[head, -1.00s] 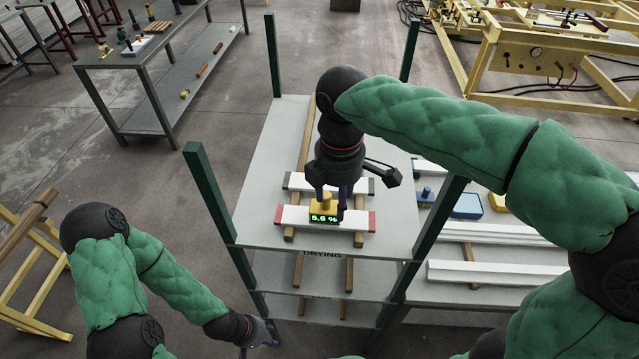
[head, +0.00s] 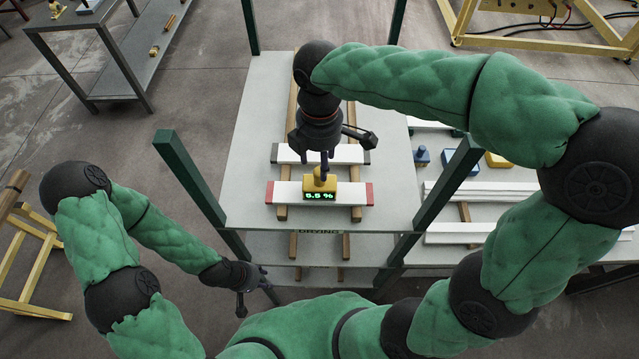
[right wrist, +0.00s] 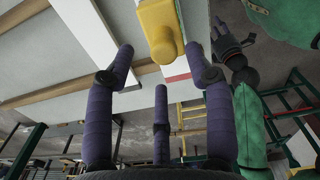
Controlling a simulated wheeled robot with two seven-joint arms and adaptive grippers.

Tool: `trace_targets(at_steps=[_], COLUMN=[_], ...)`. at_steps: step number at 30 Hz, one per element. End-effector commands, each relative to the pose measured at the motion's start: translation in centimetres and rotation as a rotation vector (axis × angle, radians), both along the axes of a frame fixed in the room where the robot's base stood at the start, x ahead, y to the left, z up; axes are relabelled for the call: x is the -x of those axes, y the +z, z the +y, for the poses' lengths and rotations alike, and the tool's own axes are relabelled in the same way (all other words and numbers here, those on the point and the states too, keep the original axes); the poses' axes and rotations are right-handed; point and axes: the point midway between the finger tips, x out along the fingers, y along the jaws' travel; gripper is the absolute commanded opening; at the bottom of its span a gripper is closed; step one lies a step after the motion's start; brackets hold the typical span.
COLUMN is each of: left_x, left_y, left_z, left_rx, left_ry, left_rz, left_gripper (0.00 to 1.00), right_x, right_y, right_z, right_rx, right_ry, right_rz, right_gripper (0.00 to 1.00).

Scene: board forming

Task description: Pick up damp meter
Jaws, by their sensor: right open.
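The damp meter (head: 320,184) is a small yellow block with a knob on top and a green lit display on its front. It sits on a white board with red ends (head: 288,192) on the top shelf of the rack. My right gripper (head: 322,168) is open just above and behind it, empty. In the right wrist view the yellow meter (right wrist: 160,28) lies past the spread purple fingers (right wrist: 160,60), between the lines of two of them. My left gripper (head: 258,288) hangs low in front of the rack, its fingers apart and empty.
A second white board with dark ends (head: 345,154) lies behind. Both rest on wooden strips (head: 356,212). Green rack posts (head: 190,180) stand at the corners. On the right table (head: 500,208) are white lengths, a blue block (head: 422,156) and a yellow block (head: 497,160).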

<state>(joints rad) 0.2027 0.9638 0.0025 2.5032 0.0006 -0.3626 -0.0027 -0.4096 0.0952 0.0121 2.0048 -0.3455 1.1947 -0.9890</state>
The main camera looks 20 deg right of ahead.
Motion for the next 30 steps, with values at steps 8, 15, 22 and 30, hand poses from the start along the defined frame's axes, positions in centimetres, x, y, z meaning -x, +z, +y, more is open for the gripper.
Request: trace_targets(at_steps=[8,15,22,30], left_x=[0.0,0.0,0.0,0.0], left_y=[0.2,0.2,0.2,0.2], left_z=[0.0,0.0,0.0,0.0], left_rx=[0.0,0.0,0.0,0.0], left_ry=[0.0,0.0,0.0,0.0], left_rz=[0.0,0.0,0.0,0.0], left_gripper=[0.4,0.4,0.4,0.4], right_x=[0.5,0.5,0.5,0.4], right_y=[-3.7,-4.3,-4.3,-4.3], right_z=[0.1,0.1,0.1,0.1], right_rx=[0.0,0.0,0.0,-0.001], right_ry=[-0.001,0.0,0.0,0.0], right_rz=[0.003,0.0,0.0,0.0], right_gripper=[0.54,0.54,0.14,0.0])
